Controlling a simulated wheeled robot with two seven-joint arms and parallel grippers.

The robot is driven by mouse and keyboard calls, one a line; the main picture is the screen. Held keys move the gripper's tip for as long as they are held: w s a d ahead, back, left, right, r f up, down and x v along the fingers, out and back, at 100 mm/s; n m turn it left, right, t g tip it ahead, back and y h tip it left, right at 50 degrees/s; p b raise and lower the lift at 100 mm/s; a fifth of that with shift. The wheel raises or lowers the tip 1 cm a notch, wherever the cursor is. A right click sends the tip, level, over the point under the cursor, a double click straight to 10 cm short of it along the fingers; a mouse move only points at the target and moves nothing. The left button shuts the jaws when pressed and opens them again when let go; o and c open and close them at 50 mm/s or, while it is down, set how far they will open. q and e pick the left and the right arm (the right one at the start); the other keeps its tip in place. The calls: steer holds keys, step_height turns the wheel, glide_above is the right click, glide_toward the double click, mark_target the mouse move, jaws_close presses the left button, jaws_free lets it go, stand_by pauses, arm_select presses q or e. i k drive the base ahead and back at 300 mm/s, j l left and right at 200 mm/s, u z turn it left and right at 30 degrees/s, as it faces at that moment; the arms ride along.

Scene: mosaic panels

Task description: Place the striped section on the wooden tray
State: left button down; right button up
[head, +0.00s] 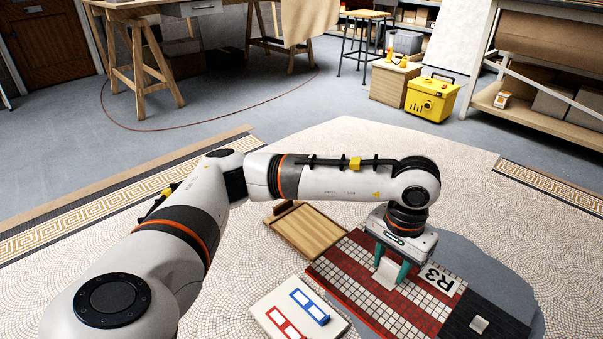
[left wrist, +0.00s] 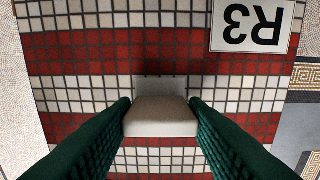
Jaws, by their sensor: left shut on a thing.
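The striped section (head: 345,265) is a flat panel of red and white mosaic tiles with an "R3" label (head: 438,279). It lies over the grey patch; I cannot tell whether it is raised at all. It fills most of the left wrist view (left wrist: 90,65). My left gripper (head: 390,274) points down over it. Its green fingers are shut on the section's pale block handle (left wrist: 160,118). The wooden tray (head: 312,232) lies on the mosaic floor to the left of and behind the section, partly beneath my arm in the picture. My right gripper is out of view.
A dark panel with a pale block (head: 479,324) adjoins the striped section at the right. A white board with blue and red frames (head: 300,312) lies at the front left. A grey bare patch (head: 480,262) surrounds the panels. A yellow case (head: 432,97) stands far back.

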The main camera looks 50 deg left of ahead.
mark_target(308, 229)
steer(key=k+j+z, duration=0.1)
steer(key=j, duration=0.35)
steer(key=k+j+z, duration=0.15)
steer(key=j, duration=0.25)
steer(key=k+j+z, duration=0.1)
steer(key=j, duration=0.3)
steer(key=k+j+z, duration=0.15)
steer(key=k+j, duration=0.15)
steer(key=j+z, duration=0.25)
steer(key=j, duration=0.95)
steer(key=j+z, duration=0.25)
steer(key=j, duration=1)
steer(key=i+j, duration=0.2)
steer(key=j, duration=0.15)
steer(key=i+j+z, duration=0.1)
steer(key=j, duration=0.3)
steer(key=i+j, duration=0.3)
steer(key=j+z, duration=0.05)
steer(key=j, duration=0.05)
